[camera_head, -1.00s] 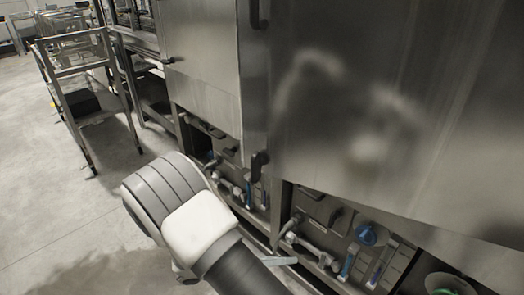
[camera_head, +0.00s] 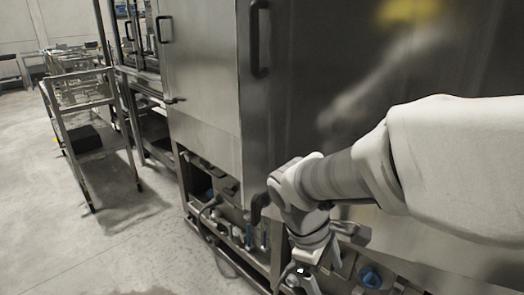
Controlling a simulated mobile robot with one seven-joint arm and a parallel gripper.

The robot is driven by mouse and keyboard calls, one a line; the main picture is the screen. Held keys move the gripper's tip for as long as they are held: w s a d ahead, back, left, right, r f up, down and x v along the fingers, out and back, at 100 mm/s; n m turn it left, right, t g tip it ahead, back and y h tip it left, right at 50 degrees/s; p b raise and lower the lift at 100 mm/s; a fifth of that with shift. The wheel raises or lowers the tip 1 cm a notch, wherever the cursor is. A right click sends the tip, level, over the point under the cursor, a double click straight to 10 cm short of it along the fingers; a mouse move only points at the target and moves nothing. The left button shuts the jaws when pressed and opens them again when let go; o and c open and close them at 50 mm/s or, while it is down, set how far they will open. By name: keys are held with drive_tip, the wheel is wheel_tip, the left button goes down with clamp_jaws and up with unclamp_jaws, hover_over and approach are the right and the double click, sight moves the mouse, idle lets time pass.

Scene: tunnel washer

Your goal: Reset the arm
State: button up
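My arm comes in from the right edge and reaches across the front of the tunnel washer (camera_head: 205,75). Its wrist bends down in front of the washer's lower edge. My gripper (camera_head: 303,280) is at the bottom middle, pointing down, small and partly hidden by the wrist. I cannot tell whether its fingers are apart. I see nothing clearly held in it.
The washer's steel panels carry dark handles (camera_head: 259,40). Pipes and a blue-capped part (camera_head: 370,277) show beneath, close to the arm. A metal cart (camera_head: 88,135) with a dark box (camera_head: 84,139) stands at the left. The concrete floor (camera_head: 40,220) at front left is clear.

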drive_tip(key=s+d+r+m+t+y, duration=0.2)
drive_tip(key=s+r+m+t+y, duration=0.25)
drive_tip(key=s+r+m, duration=0.4)
wheel_tip(320, 180, up, 16)
drive_tip(key=w+m+t+p, duration=0.1)
drive_tip(key=m+p, duration=0.2)
drive_tip(key=p, duration=1.2)
drive_tip(key=shift+w+h, duration=0.2)
drive_tip(key=shift+h, duration=0.15)
drive_tip(key=shift+f, duration=0.15)
